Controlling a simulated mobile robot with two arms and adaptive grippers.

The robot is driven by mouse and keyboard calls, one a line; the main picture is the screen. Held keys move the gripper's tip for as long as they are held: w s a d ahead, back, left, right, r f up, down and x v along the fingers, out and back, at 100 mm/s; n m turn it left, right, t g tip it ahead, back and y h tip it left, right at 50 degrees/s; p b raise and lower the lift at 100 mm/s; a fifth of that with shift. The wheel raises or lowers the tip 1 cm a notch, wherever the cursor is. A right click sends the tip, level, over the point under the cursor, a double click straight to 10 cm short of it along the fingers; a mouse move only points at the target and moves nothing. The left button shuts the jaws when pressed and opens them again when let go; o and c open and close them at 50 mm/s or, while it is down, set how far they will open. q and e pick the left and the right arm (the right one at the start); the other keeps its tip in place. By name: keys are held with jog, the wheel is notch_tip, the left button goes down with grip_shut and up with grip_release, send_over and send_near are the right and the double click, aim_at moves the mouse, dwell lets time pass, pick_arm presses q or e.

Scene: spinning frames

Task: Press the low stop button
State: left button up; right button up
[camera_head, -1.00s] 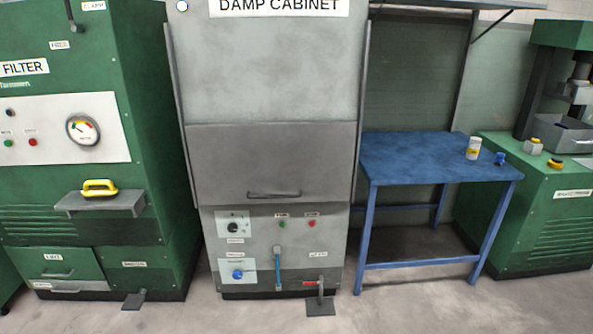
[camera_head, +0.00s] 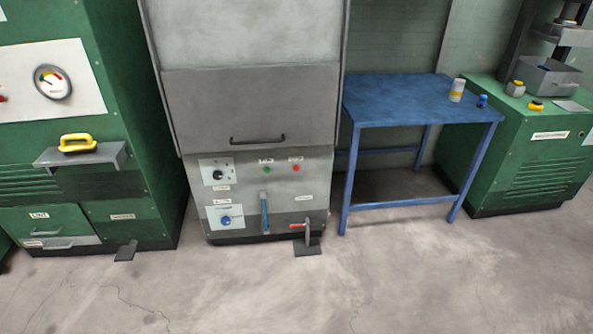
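The grey damp cabinet (camera_head: 250,107) stands at the centre. On its low panel are a green button (camera_head: 267,170) and, to its right, a red button (camera_head: 296,168), each under a small label too blurred to read. The red one looks like a stop button. A black knob (camera_head: 218,175) and a blue knob (camera_head: 226,220) sit to their left. A blue upright lever (camera_head: 264,213) and a red-handled valve (camera_head: 299,225) are below. Neither of my grippers is in view.
A green filter machine (camera_head: 142,150) with a gauge and a yellow-handled shelf stands at left. A blue table (camera_head: 405,100) with a small jar (camera_head: 457,90) stands at right. A green press (camera_head: 535,150) is farther right. A floor pedal (camera_head: 307,248) sticks out front. The near floor is clear.

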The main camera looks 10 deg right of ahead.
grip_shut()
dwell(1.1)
